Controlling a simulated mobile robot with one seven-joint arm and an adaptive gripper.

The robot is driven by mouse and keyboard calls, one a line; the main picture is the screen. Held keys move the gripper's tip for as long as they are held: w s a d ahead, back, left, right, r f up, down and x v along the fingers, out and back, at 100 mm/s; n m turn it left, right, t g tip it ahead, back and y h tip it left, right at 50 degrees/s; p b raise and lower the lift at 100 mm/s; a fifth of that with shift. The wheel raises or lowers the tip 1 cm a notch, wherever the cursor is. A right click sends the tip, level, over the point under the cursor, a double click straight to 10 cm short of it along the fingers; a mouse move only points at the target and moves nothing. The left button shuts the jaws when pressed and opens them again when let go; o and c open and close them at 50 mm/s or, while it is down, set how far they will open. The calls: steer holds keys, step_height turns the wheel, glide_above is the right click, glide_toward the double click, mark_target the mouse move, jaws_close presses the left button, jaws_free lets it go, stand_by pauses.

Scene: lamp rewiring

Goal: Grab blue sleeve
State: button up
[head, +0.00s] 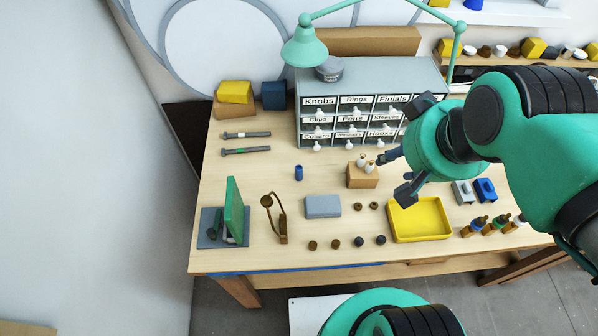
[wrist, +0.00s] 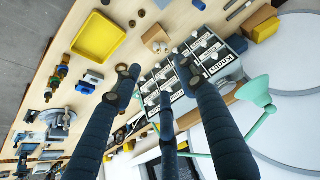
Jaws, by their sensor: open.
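The blue sleeve (head: 298,173) is a small blue cylinder standing upright on the table, left of the middle, in front of the drawer cabinet. In the wrist view a small blue piece at the top edge looks like the same sleeve (wrist: 199,4). My gripper (head: 388,175) is open and empty. It hangs above the table to the right of the sleeve, near the wooden block and the yellow tray, well apart from the sleeve. In the wrist view the spread fingers of my gripper (wrist: 154,80) have nothing between them.
A labelled drawer cabinet (head: 368,77) stands behind. A wooden block with pale bulbs (head: 362,179), a grey pad (head: 322,206), a yellow tray (head: 420,235), two bolts (head: 246,143) and a green upright plate (head: 235,210) surround the sleeve. The table just around the sleeve is clear.

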steer(key=n+g+y+p, duration=0.1)
steer(key=n+g+p, duration=0.3)
steer(key=n+p, duration=0.25)
glide_above(299, 168)
steer(key=s+d, duration=0.1)
steer(key=s, duration=0.1)
step_height(299, 168, down, 20)
steer(key=shift+w+d+r+b, duration=0.1)
steer(key=shift+w+d+b, duration=0.15)
steer(key=shift+b, duration=0.15)
steer(key=shift+w+a+f+b, duration=0.15)
steer(key=shift+f, duration=1.25)
steer(key=shift+w+a+f+b, duration=0.1)
steer(key=shift+w+f+b, duration=0.1)
steer(key=shift+f, duration=1.2)
steer(key=shift+w+a+f+b, duration=0.1)
steer(key=shift+w+a+f, duration=0.05)
steer(key=shift+f, duration=1.25)
steer(key=shift+w+a+f+b, duration=0.15)
steer(key=shift+a+f, duration=0.05)
steer(key=shift+f, duration=1.1)
steer(key=shift+w+a+f+b, duration=0.15)
steer(key=shift+f, duration=1.15)
